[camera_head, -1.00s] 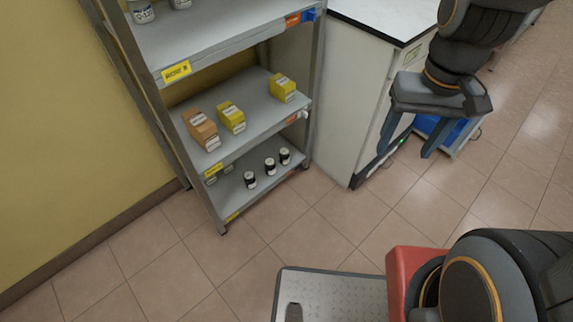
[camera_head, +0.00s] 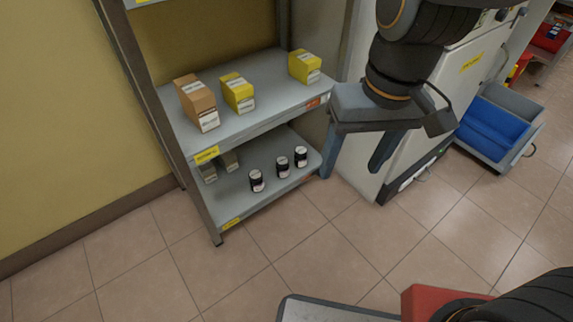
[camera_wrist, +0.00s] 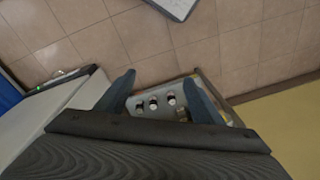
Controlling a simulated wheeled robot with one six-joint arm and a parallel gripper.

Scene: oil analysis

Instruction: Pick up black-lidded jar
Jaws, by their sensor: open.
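Three small black-lidded jars with white labels stand in a row on the bottom shelf: a left jar (camera_head: 256,181), a middle jar (camera_head: 282,167) and a right jar (camera_head: 300,157). In the wrist view the jars show between my fingers, with one jar (camera_wrist: 153,104) in the middle. My gripper (camera_head: 352,174) is open and empty, to the right of the shelf's right end in the head view and apart from the jars. Its fingers point down. In the wrist view the gripper (camera_wrist: 165,88) has its fingers spread wide.
The grey shelf unit (camera_head: 240,202) holds an orange box (camera_head: 198,103) and yellow boxes (camera_head: 238,93) above the jars. Small boxes stand at the left back of the bottom shelf. A white cabinet (camera_head: 360,172) and a blue bin (camera_head: 497,125) are to the right.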

